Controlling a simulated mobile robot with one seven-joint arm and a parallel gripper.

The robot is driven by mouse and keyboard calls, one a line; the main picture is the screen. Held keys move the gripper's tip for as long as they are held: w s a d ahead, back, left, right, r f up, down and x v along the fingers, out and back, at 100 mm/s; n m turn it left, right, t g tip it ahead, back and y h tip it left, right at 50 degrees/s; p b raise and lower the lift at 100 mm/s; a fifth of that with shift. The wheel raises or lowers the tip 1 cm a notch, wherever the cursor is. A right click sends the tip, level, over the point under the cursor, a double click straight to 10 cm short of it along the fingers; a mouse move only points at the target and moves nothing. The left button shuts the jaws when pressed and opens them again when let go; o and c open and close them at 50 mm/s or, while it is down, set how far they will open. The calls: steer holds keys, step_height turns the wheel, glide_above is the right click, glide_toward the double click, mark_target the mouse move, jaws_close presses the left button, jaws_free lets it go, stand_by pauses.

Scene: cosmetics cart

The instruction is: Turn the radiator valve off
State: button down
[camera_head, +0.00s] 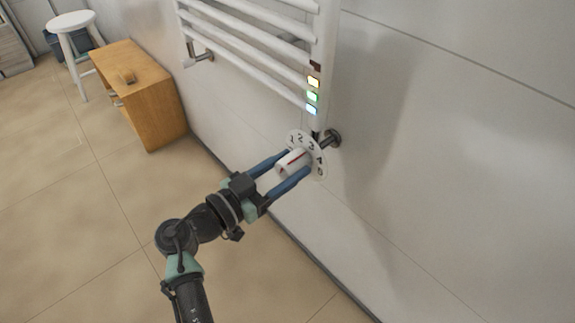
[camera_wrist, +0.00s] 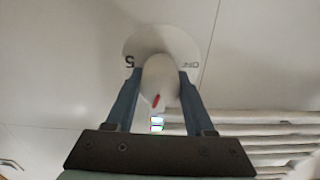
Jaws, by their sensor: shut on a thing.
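The radiator valve is a white knob (camera_head: 290,162) with a red mark, in front of a white dial disc (camera_head: 319,160) with printed numbers. It sits below the lower end of the white towel radiator (camera_head: 322,60). My gripper (camera_head: 291,164) has its two blue fingers on either side of the knob, shut on it. In the wrist view the knob (camera_wrist: 160,80) is between the fingers (camera_wrist: 157,92), its red mark toward the lower part of the knob. The disc (camera_wrist: 140,40) shows a 5 at the left and OFF at the right. The fingers hide part of the disc.
Small lit squares in yellow, green and pale blue (camera_head: 312,97) are on the radiator post above the valve. A wooden cabinet (camera_head: 150,100) stands along the wall at left, with a white stool (camera_head: 72,30) behind. The tiled floor (camera_head: 60,210) at left is clear.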

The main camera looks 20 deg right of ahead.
steer(key=n+p, duration=0.1)
steer(key=n, duration=0.5)
steer(key=shift+p, duration=0.3)
steer(key=n+p, duration=0.2)
steer(key=n, duration=0.3)
steer(key=n+p, duration=0.4)
steer(key=n, duration=0.3)
steer(key=n+p, duration=0.2)
steer(key=n, duration=0.3)
steer(key=shift+f+p, duration=0.15)
steer(key=shift+p, duration=0.15)
steer(key=shift+n, duration=0.4)
steer(key=shift+c, duration=1.3)
jaws_free()
